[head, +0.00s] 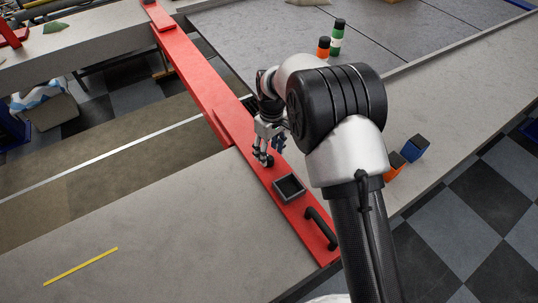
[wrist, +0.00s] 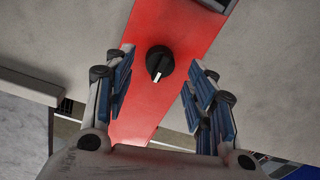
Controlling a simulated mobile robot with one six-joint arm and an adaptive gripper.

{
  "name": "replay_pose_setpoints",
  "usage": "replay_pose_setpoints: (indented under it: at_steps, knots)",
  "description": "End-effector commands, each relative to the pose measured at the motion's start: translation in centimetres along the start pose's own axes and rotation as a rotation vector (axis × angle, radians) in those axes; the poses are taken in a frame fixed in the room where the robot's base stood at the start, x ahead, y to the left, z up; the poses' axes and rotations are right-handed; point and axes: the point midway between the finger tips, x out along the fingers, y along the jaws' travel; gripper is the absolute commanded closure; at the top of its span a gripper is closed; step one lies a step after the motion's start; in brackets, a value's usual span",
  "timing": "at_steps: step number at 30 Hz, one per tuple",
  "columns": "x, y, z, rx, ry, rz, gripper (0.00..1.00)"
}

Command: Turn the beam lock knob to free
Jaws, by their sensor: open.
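The beam lock knob (wrist: 159,60) is a round black knob with a raised grip, on the red beam (wrist: 190,25). Its white pointer mark points down in the wrist view, slightly left. My gripper (wrist: 158,80) is open, with one finger pad on each side of the knob in that view and a clear gap to both. In the head view my gripper (head: 266,150) hangs over the red beam (head: 190,75), just beyond a small dark square tray. The knob is mostly hidden by the fingers there. No free or locked marking is readable.
The dark square tray (head: 289,187) and a black handle (head: 320,228) are on the beam's near end. Orange (head: 397,161) and blue (head: 414,148) blocks stand right of my arm. Green (head: 336,38) and orange (head: 323,47) containers stand behind. The grey surface at left is mostly clear.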

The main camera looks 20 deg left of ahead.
Motion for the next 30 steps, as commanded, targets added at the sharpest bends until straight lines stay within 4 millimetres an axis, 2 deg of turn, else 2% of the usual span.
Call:
replay_pose_setpoints:
  at_steps: [1,6,12,18,30]
  knots:
    - [-1.3,0.1,-0.1,0.0,0.005,0.003,0.49]
    - [-5.0,0.1,-0.1,0.0,0.005,0.003,0.49]
    - [-8.0,0.0,0.0,0.0,0.002,0.001,0.49]
    - [-9.0,0.0,0.0,0.0,0.0,0.001,0.49]
    - [-9.0,0.0,0.0,0.0,0.0,0.0,0.49]
